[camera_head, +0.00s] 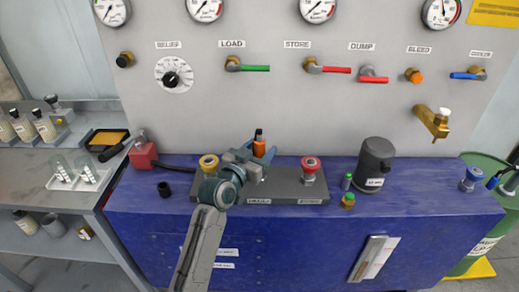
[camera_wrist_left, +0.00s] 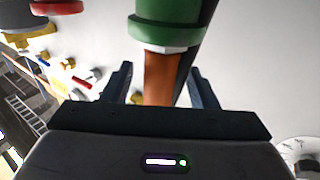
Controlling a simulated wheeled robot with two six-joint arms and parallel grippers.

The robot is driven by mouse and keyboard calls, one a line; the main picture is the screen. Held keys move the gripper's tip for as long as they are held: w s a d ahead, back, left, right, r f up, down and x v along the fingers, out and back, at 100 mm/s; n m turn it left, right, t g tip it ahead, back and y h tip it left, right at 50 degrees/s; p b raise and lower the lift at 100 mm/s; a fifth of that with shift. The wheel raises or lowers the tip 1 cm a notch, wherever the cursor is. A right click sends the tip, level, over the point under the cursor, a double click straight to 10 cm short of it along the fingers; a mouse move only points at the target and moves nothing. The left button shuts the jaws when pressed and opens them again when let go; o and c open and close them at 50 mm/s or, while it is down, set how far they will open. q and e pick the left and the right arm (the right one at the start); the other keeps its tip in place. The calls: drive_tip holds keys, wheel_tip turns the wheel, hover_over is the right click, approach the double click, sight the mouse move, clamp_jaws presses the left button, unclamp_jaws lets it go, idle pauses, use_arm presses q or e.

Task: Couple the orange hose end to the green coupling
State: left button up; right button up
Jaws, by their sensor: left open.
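The orange hose end (camera_head: 259,150) stands upright over the grey manifold block, with a dark hose piece on top. My left gripper (camera_head: 257,158) is around it with its fingers open. In the left wrist view the orange hose end (camera_wrist_left: 158,78) shows between the two spread fingers (camera_wrist_left: 160,88), with a gap at the left finger. The green coupling (camera_wrist_left: 168,22) is in line with the orange end and appears to meet it. In the head view my gripper hides the green coupling. My right gripper is not in view.
A yellow-ringed coupling (camera_head: 209,163) and a red-ringed coupling (camera_head: 309,165) flank my gripper on the manifold block (camera_head: 290,187). A dark grey jug (camera_head: 375,160) and small fittings stand to the right on the blue bench (camera_head: 420,205). Valves and gauges cover the panel behind.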

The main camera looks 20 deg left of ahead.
use_arm(q)
drive_tip(key=shift+s+f, duration=0.1)
drive_tip(key=shift+s, duration=0.15)
drive_tip(key=b+v, duration=0.2)
drive_tip(key=v, duration=0.8)
drive_tip(key=shift+s, duration=0.15)
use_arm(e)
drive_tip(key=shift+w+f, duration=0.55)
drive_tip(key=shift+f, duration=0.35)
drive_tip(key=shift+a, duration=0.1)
